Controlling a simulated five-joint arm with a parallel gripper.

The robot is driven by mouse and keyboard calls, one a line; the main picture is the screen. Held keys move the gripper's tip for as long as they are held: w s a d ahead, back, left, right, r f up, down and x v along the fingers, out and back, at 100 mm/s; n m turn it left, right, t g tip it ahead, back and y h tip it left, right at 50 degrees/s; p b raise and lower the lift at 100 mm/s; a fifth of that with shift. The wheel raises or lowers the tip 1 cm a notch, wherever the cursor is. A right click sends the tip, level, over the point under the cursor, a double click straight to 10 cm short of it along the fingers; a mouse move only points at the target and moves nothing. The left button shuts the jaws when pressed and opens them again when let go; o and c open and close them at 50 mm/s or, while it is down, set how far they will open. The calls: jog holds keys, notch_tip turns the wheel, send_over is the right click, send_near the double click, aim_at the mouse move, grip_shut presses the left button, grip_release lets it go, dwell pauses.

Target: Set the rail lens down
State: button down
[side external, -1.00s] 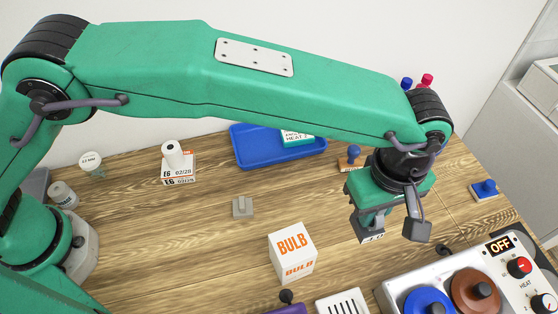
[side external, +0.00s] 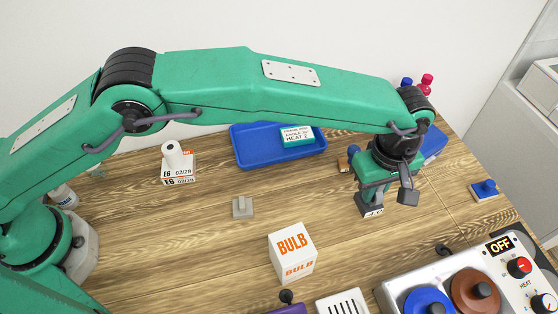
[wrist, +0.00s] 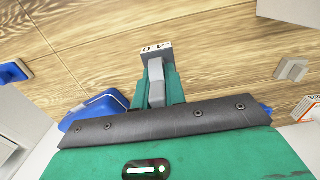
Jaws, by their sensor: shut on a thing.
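The rail lens (side external: 372,211) is a small dark grey block with a white label reading "4.0". My gripper (side external: 372,196) is shut on it from above. In the wrist view the lens (wrist: 156,52) shows beyond my gripper's grey fingertips (wrist: 156,82), label facing up in the picture. The lens is low over the wooden table, right of the middle in the side view. I cannot tell whether its underside touches the wood. The fingers hide part of it.
A blue tray (side external: 242,155) holds a teal box (side external: 297,136). A small grey block with a post (side external: 242,207) and a BULB box (side external: 292,257) stand left of my gripper. A control panel with an OFF display (side external: 500,245) is front right. Bare wood (side external: 330,200) lies left of the lens.

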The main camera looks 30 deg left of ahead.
jog(key=shift+f, duration=1.5)
jog(key=shift+f, duration=0.1)
jog(key=c, duration=1.5)
grip_release()
jog(key=shift+f, duration=0.1)
jog(key=shift+o, duration=0.2)
notch_tip(320, 180, up, 12)
jog(key=shift+r, duration=0.2)
